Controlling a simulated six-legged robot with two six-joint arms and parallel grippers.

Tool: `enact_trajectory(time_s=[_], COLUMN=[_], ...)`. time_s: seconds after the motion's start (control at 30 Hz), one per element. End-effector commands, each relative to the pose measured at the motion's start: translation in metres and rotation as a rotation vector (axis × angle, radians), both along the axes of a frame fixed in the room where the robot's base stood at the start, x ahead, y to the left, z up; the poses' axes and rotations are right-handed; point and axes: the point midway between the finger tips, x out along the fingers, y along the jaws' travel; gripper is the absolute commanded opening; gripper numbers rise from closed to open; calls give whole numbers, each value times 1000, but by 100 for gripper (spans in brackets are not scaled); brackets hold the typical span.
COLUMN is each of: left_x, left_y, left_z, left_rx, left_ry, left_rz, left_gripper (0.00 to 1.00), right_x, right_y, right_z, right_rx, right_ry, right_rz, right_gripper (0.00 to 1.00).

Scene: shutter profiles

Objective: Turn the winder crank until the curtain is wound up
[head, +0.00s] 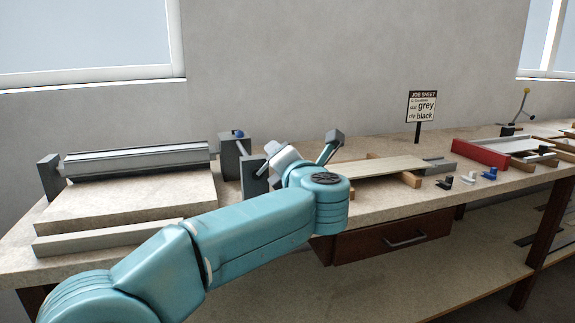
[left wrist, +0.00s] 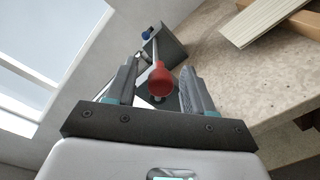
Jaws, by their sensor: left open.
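The winder has a dark grey housing (head: 230,160) with a blue cap (head: 238,134), at the right end of the roller (head: 137,160). A pale, flat curtain sheet (head: 130,200) lies in front of the roller, with a grey bar (head: 105,237) along its near edge. In the left wrist view, the crank's red knob (left wrist: 161,78) lies between the fingers of my left gripper (left wrist: 159,70). The fingers are open; contact with the knob cannot be told. In the head view, my left gripper (head: 302,150) is beside the winder, and the knob is hidden.
A light slat (head: 375,167) lies on wooden blocks to the right. Beyond it are a red tray (head: 480,153), small black, white and blue clips, and a job sheet sign (head: 421,107) reading grey and black. A drawer (head: 390,240) is under the bench.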

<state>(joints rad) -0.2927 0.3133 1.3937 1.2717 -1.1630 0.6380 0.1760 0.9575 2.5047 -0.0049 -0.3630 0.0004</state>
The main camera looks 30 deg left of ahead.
Motion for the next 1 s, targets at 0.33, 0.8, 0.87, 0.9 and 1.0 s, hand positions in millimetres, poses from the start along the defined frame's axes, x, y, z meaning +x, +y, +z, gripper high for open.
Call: enact_trajectory(time_s=[0.33,0.8,0.87,0.9,1.0], left_x=[-49,-105,-107,-107,-107], left_y=[-56,-118,-120,-120,-120], left_z=[5,8,8,8,7], left_rx=[1,0,0,0,0], left_ry=[-1,-1,-1,-1,-1], left_rz=[-7,-2,-1,1,1], left_gripper=[53,53,53,53,53], right_x=[0,0,0,0,0], right_y=[0,0,0,0,0], right_z=[3,8,8,8,8], right_rx=[0,0,0,0,0], right_ry=[0,0,0,0,0], right_rz=[0,0,0,0,0], right_gripper=[52,52,52,52,52])
